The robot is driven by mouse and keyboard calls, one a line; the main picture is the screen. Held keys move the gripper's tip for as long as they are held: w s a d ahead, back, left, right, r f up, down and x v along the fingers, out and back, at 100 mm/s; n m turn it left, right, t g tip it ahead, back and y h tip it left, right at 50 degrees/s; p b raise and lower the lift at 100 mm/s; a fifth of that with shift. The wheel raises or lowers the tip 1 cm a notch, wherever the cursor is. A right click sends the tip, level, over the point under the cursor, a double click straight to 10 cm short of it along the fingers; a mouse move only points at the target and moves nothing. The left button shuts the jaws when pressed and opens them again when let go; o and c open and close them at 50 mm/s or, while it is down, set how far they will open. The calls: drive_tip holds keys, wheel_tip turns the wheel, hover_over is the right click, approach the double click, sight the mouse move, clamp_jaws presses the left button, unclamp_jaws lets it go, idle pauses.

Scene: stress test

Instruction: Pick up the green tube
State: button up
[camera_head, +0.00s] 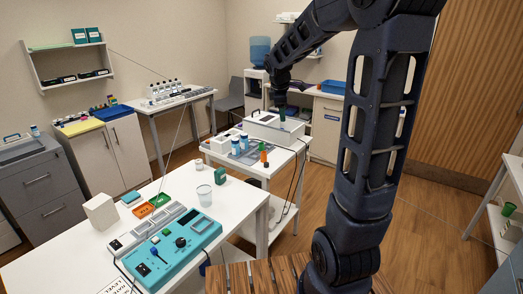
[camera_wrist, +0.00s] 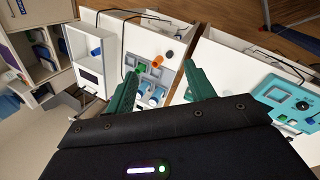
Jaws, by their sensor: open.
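My gripper (camera_head: 282,114) hangs above the back of that table, near the white box. In the wrist view its green fingers (camera_wrist: 161,72) are spread apart, with nothing held between them. The orange top and bottles appear beyond and between the fingers.
Blue-capped bottles (camera_head: 236,147) crowd the side table beside a white box (camera_head: 273,128). A white bench (camera_head: 235,213) in front holds a teal device (camera_head: 172,248), a clear cup (camera_head: 204,194) and a green-topped item (camera_head: 219,175).

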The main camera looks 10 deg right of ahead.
drive_tip(key=w+a+f+n, duration=0.3)
drive_tip(key=w+f+n, duration=0.35)
drive_tip(key=w, duration=0.55)
drive_tip(key=n+h, duration=0.1)
drive_tip(key=n, duration=0.5)
approach(262, 144)
drive_tip(key=f, duration=0.3)
drive_tip(key=shift+w+d+f, duration=0.15)
drive_tip(key=shift+d+f, duration=0.05)
drive_tip(key=shift+d, duration=0.05)
drive_tip(key=shift+x, duration=2.7)
drive_tip(key=shift+d, duration=0.1)
drive_tip(key=c, duration=1)
